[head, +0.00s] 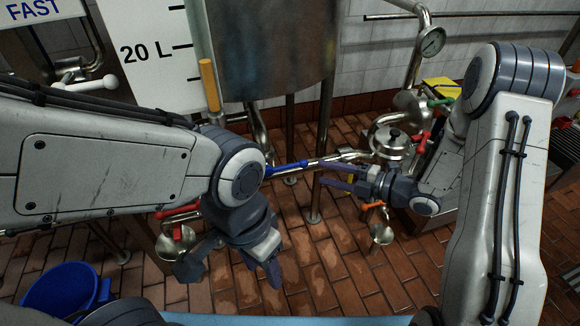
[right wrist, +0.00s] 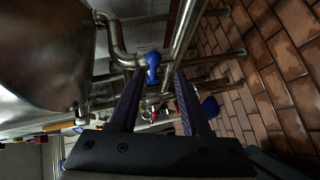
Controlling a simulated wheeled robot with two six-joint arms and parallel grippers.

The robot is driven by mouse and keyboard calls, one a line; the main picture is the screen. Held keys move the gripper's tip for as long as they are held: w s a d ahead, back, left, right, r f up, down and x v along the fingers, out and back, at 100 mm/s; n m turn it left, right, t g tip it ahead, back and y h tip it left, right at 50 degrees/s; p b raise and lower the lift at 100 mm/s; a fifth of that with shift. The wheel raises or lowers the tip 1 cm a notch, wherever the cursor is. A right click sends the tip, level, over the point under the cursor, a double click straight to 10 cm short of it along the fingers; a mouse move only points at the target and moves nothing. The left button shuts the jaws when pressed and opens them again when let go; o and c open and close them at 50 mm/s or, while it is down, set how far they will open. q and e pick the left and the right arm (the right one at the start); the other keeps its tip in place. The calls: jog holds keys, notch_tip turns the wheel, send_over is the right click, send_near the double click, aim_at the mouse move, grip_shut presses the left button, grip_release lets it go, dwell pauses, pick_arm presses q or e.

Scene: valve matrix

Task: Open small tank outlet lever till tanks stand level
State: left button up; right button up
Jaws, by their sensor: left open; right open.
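A steel tank (head: 275,45) stands at the back on thin legs. A blue-handled lever (head: 287,167) lies along the pipe below it. My right gripper (head: 334,178) is open and empty, its fingers pointing left toward this lever and apart from it. In the right wrist view a blue handle (right wrist: 153,65) shows ahead between the open fingers (right wrist: 158,82), beside a steel pipe. My left gripper (head: 268,262) hangs open and empty over the floor, left of the right gripper. No label shows which lever is the small tank's outlet. The liquid levels are not visible.
Other levers are yellow (head: 209,85), white (head: 97,84), red (head: 420,142), green (head: 440,101) and orange (head: 372,205). A gauge (head: 432,41) is at the upper right. A blue bucket (head: 62,290) stands lower left. The tiled floor (head: 330,260) is clear in the middle.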

aim_at(293, 166)
jog(key=shift+n+g+y, duration=0.4)
jog(key=shift+n+y, duration=0.3)
jog(key=shift+y, duration=0.1)
jog(key=b+x, duration=0.1)
jog(key=x, duration=0.2)
jog(key=b+x, duration=0.1)
jog(key=x, duration=0.2)
jog(key=s+b+x, duration=0.1)
jog(key=b+x, duration=0.1)
jog(key=x, duration=0.1)
jog(key=shift+a+r, duration=0.15)
jog(key=shift+a, duration=0.45)
jog(key=shift+w+a, duration=0.2)
jog(key=shift+a, duration=0.15)
grip_shut()
